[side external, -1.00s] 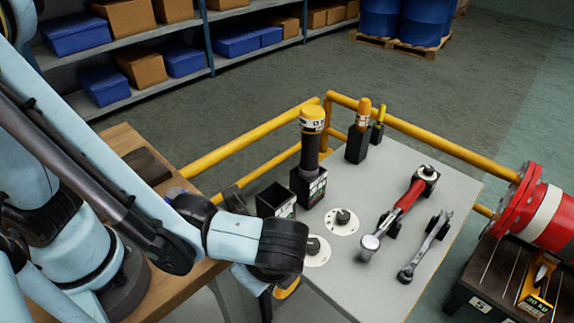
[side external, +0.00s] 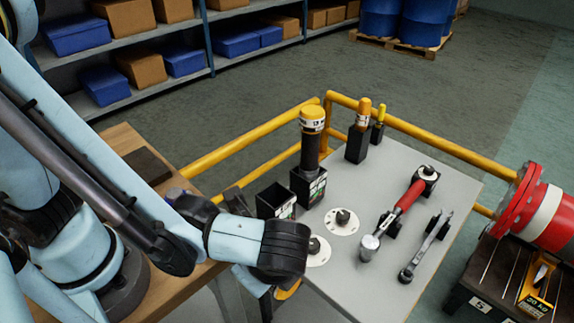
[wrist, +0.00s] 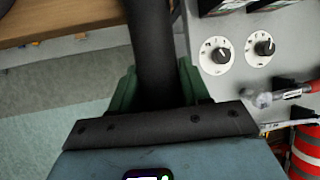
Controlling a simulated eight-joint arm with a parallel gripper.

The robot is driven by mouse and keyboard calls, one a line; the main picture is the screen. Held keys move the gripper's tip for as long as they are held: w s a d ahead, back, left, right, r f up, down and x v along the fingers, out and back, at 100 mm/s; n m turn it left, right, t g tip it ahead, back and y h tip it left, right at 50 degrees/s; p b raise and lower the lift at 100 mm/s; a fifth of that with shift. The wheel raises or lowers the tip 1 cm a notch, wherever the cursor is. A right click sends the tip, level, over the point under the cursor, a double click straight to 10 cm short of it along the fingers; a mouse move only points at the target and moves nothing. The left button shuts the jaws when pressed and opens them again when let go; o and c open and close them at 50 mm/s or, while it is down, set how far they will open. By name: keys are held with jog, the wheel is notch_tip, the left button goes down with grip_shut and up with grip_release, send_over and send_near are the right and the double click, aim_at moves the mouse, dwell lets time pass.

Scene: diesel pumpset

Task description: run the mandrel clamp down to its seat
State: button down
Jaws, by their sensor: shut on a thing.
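My gripper (wrist: 156,88) shows in the wrist view as two green fingers, shut on a thick dark cylinder (wrist: 150,45). The cylinder runs up out of the top of that view, so its far end is out of sight. In the side external view my wrist hides most of the gripper; a small yellow-orange part (side external: 288,291) shows just below it, beside the table's front left edge. I cannot tell which part is the mandrel clamp. Two round white plates with dark knobs, one nearer (side external: 314,246) and one farther (side external: 342,218), lie on the grey table.
A yellow-capped black cylinder (side external: 312,128) stands in a black holder beside an empty-looking black box (side external: 276,200). A red-handled tool (side external: 408,198) and a wrench (side external: 425,246) lie on the grey table (side external: 358,280). A yellow rail (side external: 420,137) runs behind; a red-and-white cylinder (side external: 545,212) is at right.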

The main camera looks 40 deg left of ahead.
jog(key=shift+a, duration=0.4)
dwell(1.6)
jog(key=shift+d, duration=0.1)
dwell(0.6)
